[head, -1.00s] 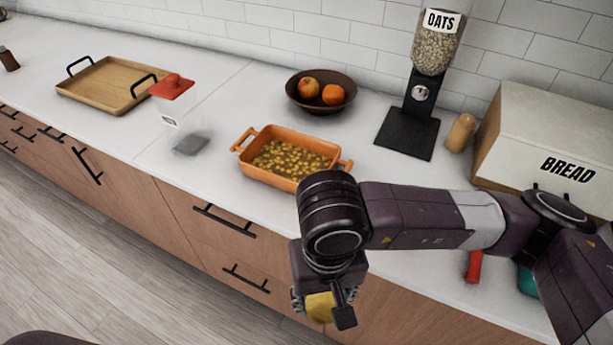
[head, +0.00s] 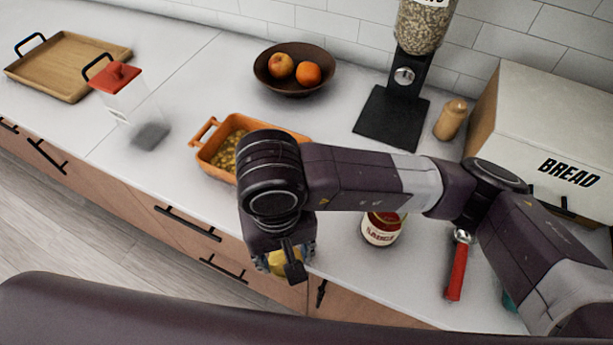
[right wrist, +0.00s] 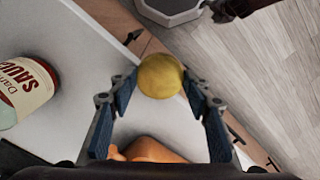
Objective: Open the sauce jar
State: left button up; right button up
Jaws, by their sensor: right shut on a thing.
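The sauce jar (head: 382,230) stands upright on the white counter, partly behind my right arm. Its top looks red and its label is pale and red. In the right wrist view the jar (right wrist: 24,92) is at the left edge, apart from the fingers. My right gripper (head: 283,264) is shut on a round yellow lid-like piece (head: 286,262), held near the counter's front edge. This yellow lid-like piece also shows between the fingertips in the right wrist view (right wrist: 160,76). My left gripper is not in view.
An orange casserole dish (head: 207,143) with yellowish food sits left of the jar. A red-handled tool (head: 457,270) lies to its right. Behind are a fruit bowl (head: 304,91), an oats dispenser (head: 391,118) and a bread box (head: 540,130). A red-lidded container (head: 125,92) stands left on clear counter.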

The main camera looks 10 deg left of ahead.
jog(key=w+d+p, duration=0.1)
jog(key=w, duration=0.2)
jog(key=w+d+p, duration=0.1)
jog(key=w, duration=0.2)
jog(key=w+d, duration=0.1)
jog(key=w, duration=0.2)
jog(key=shift+w+d+p, duration=0.1)
jog(key=shift+w+p, duration=0.15)
jog(key=shift+p, duration=0.15)
jog(key=w+p, duration=0.1)
jog(key=w, duration=0.1)
jog(key=w+d, duration=0.1)
jog(key=shift+w+d+r+p, duration=0.15)
jog(key=shift+w+r+p, duration=0.05)
jog(key=shift+w+p, duration=0.15)
jog(key=shift+w+f+p, duration=0.15)
jog(key=shift+w+p, duration=0.05)
jog(key=shift+p, duration=0.2)
jog(key=shift+f, duration=0.35)
